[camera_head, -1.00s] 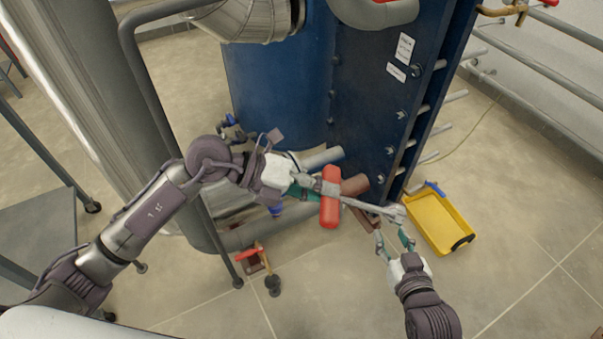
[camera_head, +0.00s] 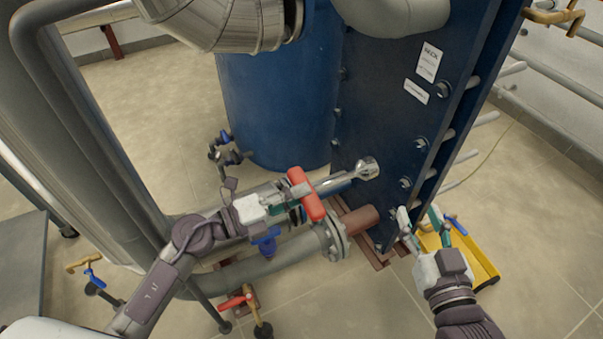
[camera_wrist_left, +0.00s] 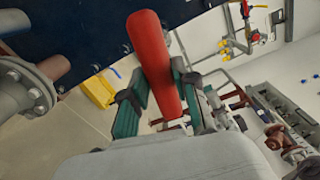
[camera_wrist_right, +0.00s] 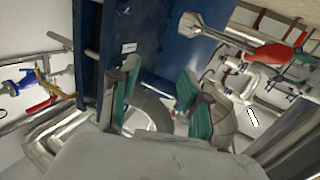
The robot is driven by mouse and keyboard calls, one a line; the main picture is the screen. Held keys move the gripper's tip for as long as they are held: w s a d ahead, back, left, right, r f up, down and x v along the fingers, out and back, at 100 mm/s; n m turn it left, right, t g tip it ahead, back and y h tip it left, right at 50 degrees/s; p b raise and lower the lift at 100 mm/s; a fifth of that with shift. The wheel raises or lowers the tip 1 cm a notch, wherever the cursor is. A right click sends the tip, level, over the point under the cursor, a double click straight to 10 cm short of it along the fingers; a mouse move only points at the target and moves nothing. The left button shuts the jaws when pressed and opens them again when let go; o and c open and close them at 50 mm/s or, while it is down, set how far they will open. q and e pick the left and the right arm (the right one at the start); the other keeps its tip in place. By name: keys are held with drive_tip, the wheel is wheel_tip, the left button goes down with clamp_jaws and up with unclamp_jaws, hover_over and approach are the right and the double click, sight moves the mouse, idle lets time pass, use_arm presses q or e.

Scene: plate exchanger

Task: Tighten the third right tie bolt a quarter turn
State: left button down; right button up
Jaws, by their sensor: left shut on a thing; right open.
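The wrench's head (camera_head: 368,167) points right, in front of the blue end plate (camera_head: 385,110). I cannot tell its exact distance from the plate. Tie bolts run down the plate's right side: an upper one (camera_head: 443,90), one below it (camera_head: 421,143) and another lower (camera_head: 405,183). The wrench head appears left of them. My right gripper (camera_head: 419,212) is open and empty near the plate's lower right. The wrench also shows in the right wrist view (camera_wrist_right: 275,54).
A yellow tray (camera_head: 486,268) lies on the floor at right, partly behind my right gripper. A flanged pipe (camera_head: 270,258) and a red-handled valve (camera_head: 236,301) are below my left arm. A blue tank (camera_head: 270,100) stands behind. Open floor lies at lower centre.

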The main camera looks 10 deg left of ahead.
sight(335, 179)
use_arm(q)
drive_tip(key=shift+w+d, duration=0.15)
drive_tip(key=shift+w, duration=0.2)
drive_tip(key=shift+w+d+r, duration=0.1)
drive_tip(key=shift+w+d, duration=0.05)
drive_tip(key=shift+d, duration=0.1)
drive_tip(key=x, duration=0.4)
drive_tip(key=shift+w+d+r, duration=0.1)
drive_tip(key=shift+d, duration=0.25)
drive_tip(key=b+x, duration=0.1)
drive_tip(key=x, duration=0.2)
drive_tip(key=shift+w+d, duration=0.35)
drive_tip(key=shift+d, duration=0.1)
use_arm(e)
drive_tip(key=shift+a+r+t+y, duration=0.2)
drive_tip(key=shift+r+t, duration=0.45)
drive_tip(key=shift+r, duration=0.45)
drive_tip(key=shift+a+r+t+y, duration=0.2)
drive_tip(key=shift+r+t, duration=0.45)
drive_tip(key=shift+r, duration=0.4)
